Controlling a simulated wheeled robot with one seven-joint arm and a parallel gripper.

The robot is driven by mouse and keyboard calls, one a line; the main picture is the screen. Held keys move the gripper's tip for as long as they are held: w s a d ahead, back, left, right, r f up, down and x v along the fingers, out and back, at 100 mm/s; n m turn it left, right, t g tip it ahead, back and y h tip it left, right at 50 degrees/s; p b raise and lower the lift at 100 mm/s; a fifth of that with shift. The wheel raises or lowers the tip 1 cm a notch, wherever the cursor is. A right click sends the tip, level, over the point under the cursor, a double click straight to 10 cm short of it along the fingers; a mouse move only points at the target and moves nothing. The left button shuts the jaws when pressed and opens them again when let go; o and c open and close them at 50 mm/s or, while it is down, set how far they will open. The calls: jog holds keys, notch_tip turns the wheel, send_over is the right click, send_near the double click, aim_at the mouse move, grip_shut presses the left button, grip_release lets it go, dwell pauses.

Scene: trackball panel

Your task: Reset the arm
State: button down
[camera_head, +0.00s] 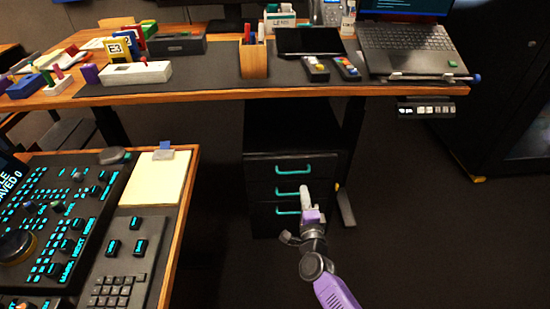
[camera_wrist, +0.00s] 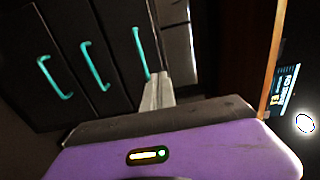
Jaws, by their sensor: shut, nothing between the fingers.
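My gripper (camera_head: 304,192) is in the lower middle of the head view, at the end of my purple and grey arm. Its fingers point up and are shut with nothing held. In the wrist view the closed fingers (camera_wrist: 157,92) show above the purple gripper body. In the head view the gripper is in front of a black drawer cabinet (camera_head: 262,165) with teal handles. The same cabinet shows at the left of the wrist view (camera_wrist: 75,110). I cannot tell how far the fingers are from the drawers.
The trackball panel (camera_head: 62,190) lies on a wooden-edged desk at the left, beside a notepad (camera_head: 157,180) and a keypad (camera_head: 122,262). A long desk (camera_head: 215,94) behind holds a laptop (camera_head: 405,50), a pencil holder (camera_head: 254,60) and colored blocks. Dark floor (camera_head: 430,230) at the right is clear.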

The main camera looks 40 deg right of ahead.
jog(key=s+a+r+n+t+y, duration=0.35)
jog(key=a+r+n, duration=0.35)
jog(key=n, duration=0.3)
jog(key=s+a+r+n+g+y, duration=0.1)
jog(key=s+a+r+n+y, duration=0.3)
jog(key=s, duration=0.7)
jog(key=s+a+r+n+g, duration=0.1)
jog(key=s+a+r+n, duration=0.1)
jog(key=s+a+n, duration=0.7)
jog(key=s+a+r+n+g+y, duration=0.2)
jog(key=s+a+r+y, duration=0.15)
jog(key=s, duration=0.95)
notch_tip(320, 180, up, 13)
jog(key=h+p, duration=0.1)
jog(key=p, duration=1.1)
jog(key=shift+d+p, duration=0.15)
jog(key=shift+p, duration=0.15)
